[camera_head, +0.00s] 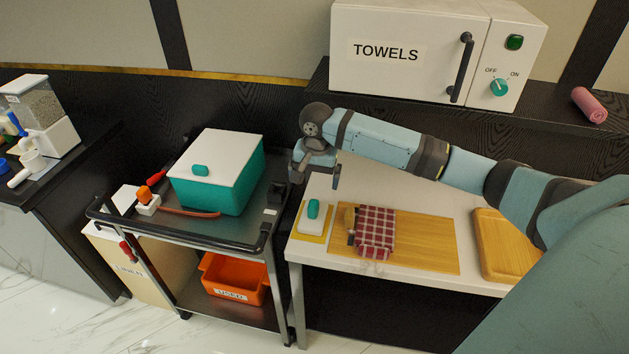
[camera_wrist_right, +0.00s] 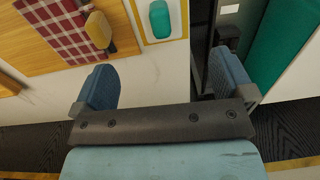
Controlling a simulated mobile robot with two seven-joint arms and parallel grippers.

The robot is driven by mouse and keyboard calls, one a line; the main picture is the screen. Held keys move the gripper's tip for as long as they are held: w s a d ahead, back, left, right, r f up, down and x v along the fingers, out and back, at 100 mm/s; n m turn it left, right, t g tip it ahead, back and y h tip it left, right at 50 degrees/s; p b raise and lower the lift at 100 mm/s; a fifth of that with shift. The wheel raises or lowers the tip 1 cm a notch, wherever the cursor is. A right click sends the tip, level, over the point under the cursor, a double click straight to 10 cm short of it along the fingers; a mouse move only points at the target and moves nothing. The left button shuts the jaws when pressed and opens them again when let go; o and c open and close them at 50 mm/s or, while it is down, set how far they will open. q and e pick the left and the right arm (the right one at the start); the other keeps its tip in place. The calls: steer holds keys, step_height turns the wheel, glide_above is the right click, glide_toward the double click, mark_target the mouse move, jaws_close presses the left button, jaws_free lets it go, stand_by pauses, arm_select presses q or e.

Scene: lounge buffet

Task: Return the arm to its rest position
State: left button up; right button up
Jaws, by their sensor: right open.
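My right arm (camera_head: 390,140) reaches in from the right across the white table. Its gripper (camera_head: 317,180) hangs above the table's left end, near the cart's edge. In the right wrist view the two blue fingers of the gripper (camera_wrist_right: 162,80) stand wide apart with nothing between them. The white table top (camera_wrist_right: 160,72) shows beyond and below them. My left gripper does not show in either view.
A white lidded box with a teal knob (camera_head: 313,212) and a checkered cloth on a wooden board (camera_head: 430,240) lie below the gripper. The cart with a teal box (camera_head: 240,185) stands left. A TOWELS cabinet (camera_head: 400,55) stands behind the arm.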

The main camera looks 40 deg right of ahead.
stand_by(0.3)
steer(key=s+a+f+n+t+y, duration=0.1)
steer(key=s+a+f+n, duration=0.3)
steer(key=s+a, duration=0.35)
steer(key=s+a+f+n+y, duration=0.1)
steer(key=s+a+f+n, duration=0.3)
steer(key=s+a, duration=0.35)
steer(key=s+d+r+n+t+h, duration=0.2)
steer(key=s+n, duration=0.2)
steer(key=s, duration=1.4)
steer(key=w+a+f+n+t+y+p, duration=0.1)
steer(key=w+a+f+t+y+p, duration=0.1)
steer(key=w+a+t+p, duration=0.4)
steer(key=w+t+y+p, duration=0.1)
steer(key=p, duration=0.3)
steer(key=shift+a+f+t+p, duration=0.3)
steer(key=shift+f+p, duration=0.05)
steer(key=shift+p, duration=0.05)
